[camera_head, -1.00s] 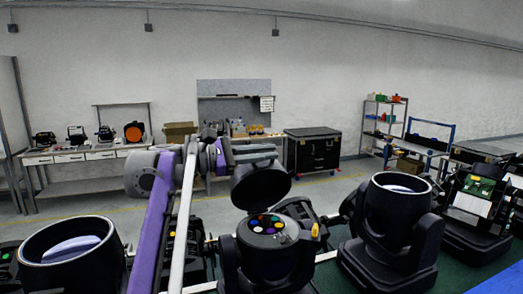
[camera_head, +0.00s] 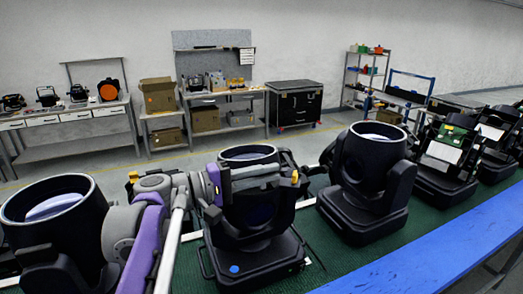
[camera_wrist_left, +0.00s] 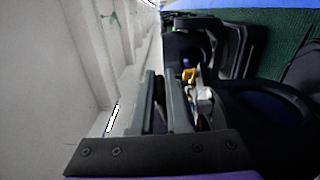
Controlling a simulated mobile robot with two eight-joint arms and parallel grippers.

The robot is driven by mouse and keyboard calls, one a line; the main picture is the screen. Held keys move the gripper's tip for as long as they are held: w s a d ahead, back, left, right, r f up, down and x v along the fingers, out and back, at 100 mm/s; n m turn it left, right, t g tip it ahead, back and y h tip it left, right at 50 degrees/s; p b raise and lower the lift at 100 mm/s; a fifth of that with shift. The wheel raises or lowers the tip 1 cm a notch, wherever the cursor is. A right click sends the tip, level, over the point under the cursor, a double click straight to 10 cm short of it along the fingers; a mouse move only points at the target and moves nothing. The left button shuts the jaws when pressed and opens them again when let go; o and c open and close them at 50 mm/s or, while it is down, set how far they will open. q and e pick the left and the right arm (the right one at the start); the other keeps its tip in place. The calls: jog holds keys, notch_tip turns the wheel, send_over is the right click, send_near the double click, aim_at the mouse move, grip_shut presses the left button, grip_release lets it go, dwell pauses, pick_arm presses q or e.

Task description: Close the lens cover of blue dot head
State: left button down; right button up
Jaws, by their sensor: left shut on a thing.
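The blue dot head (camera_head: 258,212) is a black moving-head light in the middle of the head view, with a blue dot (camera_head: 234,268) on its base. Its lens cover (camera_head: 248,152) is a black round barrel top with a pale lens inside, down on the head; a small gap cannot be ruled out. My left gripper (camera_head: 276,175) is shut at the near side of the cover, with the grey fingers lying across it. In the left wrist view, the two fingers (camera_wrist_left: 163,85) run side by side with a dark thin part between them. A yellow latch (camera_head: 295,178) shows just beyond. My right gripper is not in view.
Similar heads stand close on the left (camera_head: 60,225) and right (camera_head: 372,170). A blue rail (camera_head: 430,250) runs along the near right. Workbenches (camera_head: 75,116) and a black case (camera_head: 295,103) stand at the back wall.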

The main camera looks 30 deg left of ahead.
pick_arm(q)
jog(key=shift+m, duration=0.5)
jog(key=shift+s+d+f, duration=0.1)
jog(key=shift+d+f, duration=0.05)
jog(key=shift+f, duration=0.55)
jog(key=shift+s+d+f, duration=0.1)
jog(key=shift+s+f, duration=0.05)
jog(key=shift+f, duration=0.6)
jog(key=shift+s+d+f, duration=0.1)
jog(key=shift+d+f, duration=0.05)
jog(key=shift+f, duration=0.55)
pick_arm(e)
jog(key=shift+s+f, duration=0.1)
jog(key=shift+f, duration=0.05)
pick_arm(q)
jog(key=c, duration=0.9)
grip_release()
jog(key=shift+f, duration=0.1)
jog(key=b+v, duration=0.1)
jog(key=v, duration=0.9)
jog(key=shift+s+a, duration=0.25)
jog(key=shift+a, duration=0.1)
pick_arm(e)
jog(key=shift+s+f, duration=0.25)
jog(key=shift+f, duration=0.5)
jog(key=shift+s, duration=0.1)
